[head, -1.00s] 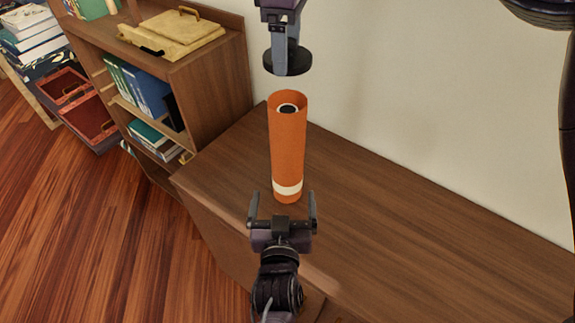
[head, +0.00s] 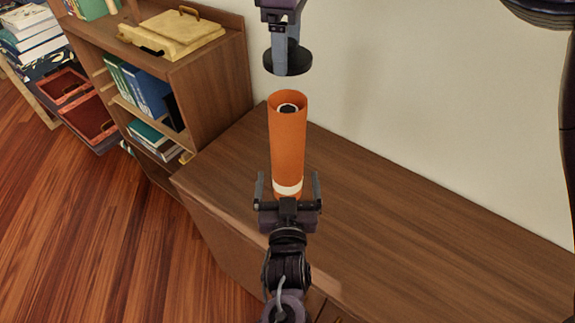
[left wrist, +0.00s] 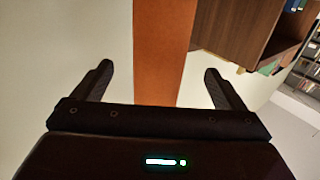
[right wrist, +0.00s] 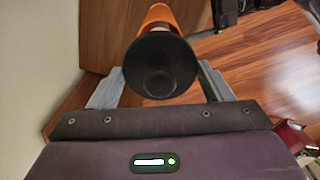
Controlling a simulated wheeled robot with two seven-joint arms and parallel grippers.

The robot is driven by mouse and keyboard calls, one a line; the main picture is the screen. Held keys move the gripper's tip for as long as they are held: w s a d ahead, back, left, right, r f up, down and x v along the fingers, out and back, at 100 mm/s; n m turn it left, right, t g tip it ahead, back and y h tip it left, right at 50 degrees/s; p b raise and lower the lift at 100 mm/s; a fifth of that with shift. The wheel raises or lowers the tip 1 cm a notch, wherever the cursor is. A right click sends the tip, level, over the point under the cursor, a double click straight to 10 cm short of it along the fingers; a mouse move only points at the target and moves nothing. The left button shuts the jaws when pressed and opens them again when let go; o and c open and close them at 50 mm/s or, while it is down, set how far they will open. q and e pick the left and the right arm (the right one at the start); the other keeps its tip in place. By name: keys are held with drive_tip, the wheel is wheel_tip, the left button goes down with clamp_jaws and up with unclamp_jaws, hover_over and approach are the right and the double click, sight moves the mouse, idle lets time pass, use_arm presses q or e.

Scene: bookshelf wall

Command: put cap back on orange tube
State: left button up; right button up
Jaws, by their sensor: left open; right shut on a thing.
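The orange tube (head: 288,145) stands upright on the wooden cabinet top, open at its upper end, with a dark round thing inside and a pale band near its base. My right gripper (head: 284,66) is shut on the black cap (head: 299,62) and holds it above the tube, apart from it. The cap (right wrist: 160,66) also shows in the right wrist view, with part of the orange tube (right wrist: 160,16) beyond it. My left gripper (head: 288,186) is open at the tube's base, one finger on each side. In the left wrist view the tube (left wrist: 163,50) rises between the open fingers (left wrist: 160,88).
The cabinet top (head: 400,220) is clear to the right of the tube. A bookshelf (head: 215,85) with books and a yellow case (head: 172,35) on top stands at the left. Red bins (head: 90,115) sit beyond it. A pale wall (head: 430,90) runs behind.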

sight(288, 168)
use_arm(q)
drive_tip(key=w, duration=0.7)
drive_tip(key=shift+w, duration=0.15)
drive_tip(key=c, duration=1.4)
drive_tip(key=shift+c, duration=0.3)
use_arm(e)
drive_tip(key=shift+f, duration=2.5)
